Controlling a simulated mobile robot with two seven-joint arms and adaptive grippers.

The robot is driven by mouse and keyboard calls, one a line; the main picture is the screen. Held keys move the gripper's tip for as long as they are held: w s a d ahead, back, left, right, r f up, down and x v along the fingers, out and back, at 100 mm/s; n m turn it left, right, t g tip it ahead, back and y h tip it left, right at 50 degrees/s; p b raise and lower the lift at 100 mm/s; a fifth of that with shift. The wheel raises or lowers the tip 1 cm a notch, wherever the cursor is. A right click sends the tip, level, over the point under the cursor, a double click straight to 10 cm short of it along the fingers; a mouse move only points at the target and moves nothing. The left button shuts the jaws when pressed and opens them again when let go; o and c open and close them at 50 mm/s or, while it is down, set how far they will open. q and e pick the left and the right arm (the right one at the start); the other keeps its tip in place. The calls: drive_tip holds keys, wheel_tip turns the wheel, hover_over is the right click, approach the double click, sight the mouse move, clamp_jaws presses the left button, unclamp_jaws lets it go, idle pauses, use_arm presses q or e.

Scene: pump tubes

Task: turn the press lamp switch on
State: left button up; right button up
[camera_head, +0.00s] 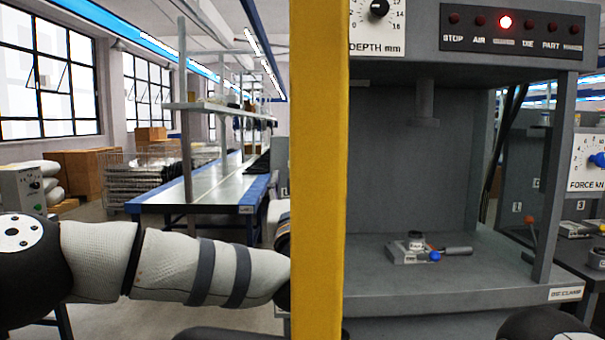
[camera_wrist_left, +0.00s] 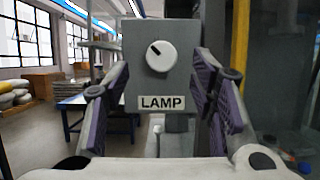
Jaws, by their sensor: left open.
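The lamp switch is a round white knob (camera_wrist_left: 161,56) on a grey box marked LAMP (camera_wrist_left: 160,102), in the left wrist view. Its dark pointer mark points to the upper left. My left gripper (camera_wrist_left: 161,72) is open, with one finger on each side of the box. The knob lies between the fingers, apart from both; I cannot tell whether a finger touches the box sides. In the head view my left arm runs in from the left, and its gripper is hidden behind the yellow post (camera_head: 319,170). My right gripper does not show.
A long workbench (camera_head: 205,186) stands behind my left arm.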

use_arm(q)
drive_tip(key=x, duration=0.4)
drive_tip(key=shift+w, duration=0.3)
drive_tip(key=c, duration=1.1)
drive_tip(key=shift+c, duration=0.2)
drive_tip(key=shift+m, duration=0.6)
drive_tip(key=m+g+h, duration=0.2)
drive_tip(key=m, duration=0.5)
drive_tip(key=m+g+h, duration=0.2)
drive_tip(key=m, duration=0.5)
drive_tip(key=m+g+h, duration=0.1)
drive_tip(key=m+h, duration=0.1)
drive_tip(key=m, duration=0.5)
drive_tip(key=shift+a+r+g+h, duration=0.35)
drive_tip(key=shift+r+g+h, duration=0.05)
drive_tip(key=shift+m, duration=0.3)
